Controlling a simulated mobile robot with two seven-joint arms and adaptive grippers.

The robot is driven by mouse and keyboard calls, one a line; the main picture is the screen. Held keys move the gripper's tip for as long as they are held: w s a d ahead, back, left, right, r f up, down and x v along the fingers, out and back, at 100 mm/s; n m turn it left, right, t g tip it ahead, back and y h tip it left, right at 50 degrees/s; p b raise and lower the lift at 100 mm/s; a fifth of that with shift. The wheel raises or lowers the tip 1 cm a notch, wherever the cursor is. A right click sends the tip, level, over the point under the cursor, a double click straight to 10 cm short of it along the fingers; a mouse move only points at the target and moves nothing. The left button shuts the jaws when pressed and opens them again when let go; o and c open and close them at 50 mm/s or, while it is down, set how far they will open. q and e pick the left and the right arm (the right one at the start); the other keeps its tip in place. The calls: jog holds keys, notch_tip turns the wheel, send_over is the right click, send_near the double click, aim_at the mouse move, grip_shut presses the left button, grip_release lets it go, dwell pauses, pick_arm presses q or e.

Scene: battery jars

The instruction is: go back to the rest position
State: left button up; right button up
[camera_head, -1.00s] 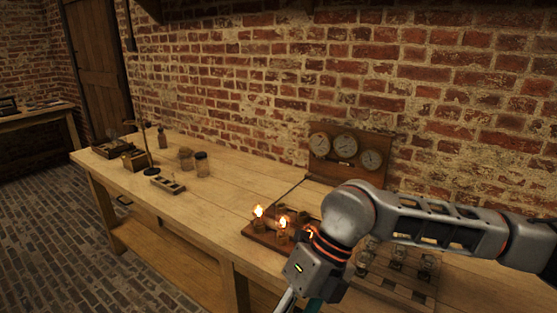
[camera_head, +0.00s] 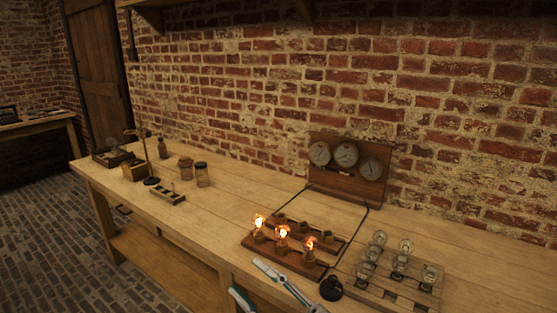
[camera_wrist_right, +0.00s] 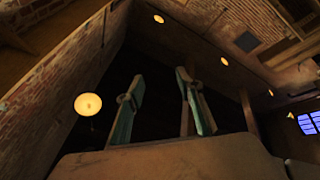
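My right gripper (camera_head: 244,275) shows at the bottom edge of the head view, in front of the lamp board (camera_head: 254,246). Its two fingers are spread apart with nothing between them. In the right wrist view the same open fingers (camera_wrist_right: 158,76) point up against a dark background. My left gripper is in neither view. Three lit bulbs (camera_head: 283,234) stand in the front row of the lamp board, and the sockets behind them look empty.
The long wooden bench (camera_head: 225,215) runs along a brick wall. A panel with three dials (camera_head: 346,168) stands at its back. A rack of clear bulbs (camera_head: 372,291) and a dark round piece (camera_head: 331,288) are at the right. Jars (camera_head: 202,174) and small apparatus stand at the left.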

jog(key=w+d+f+m+t+h, duration=0.1)
jog(key=d+f+m+t+h, duration=0.1)
jog(key=d+f+m+h, duration=0.6)
jog(key=d+f+m+t+h, duration=0.25)
jog(key=d+f, duration=0.25)
jog(key=f, duration=0.7)
jog(key=s+d+f+m+g+h, duration=0.2)
jog(key=s+d+f+g+h, duration=0.1)
jog(key=s+d+f, duration=0.2)
jog(key=s+d+f+m+g+h, duration=0.3)
jog(key=s+d+f, duration=0.3)
jog(key=f, duration=0.8)
jog(key=s, duration=0.3)
jog(key=shift+d, duration=0.25)
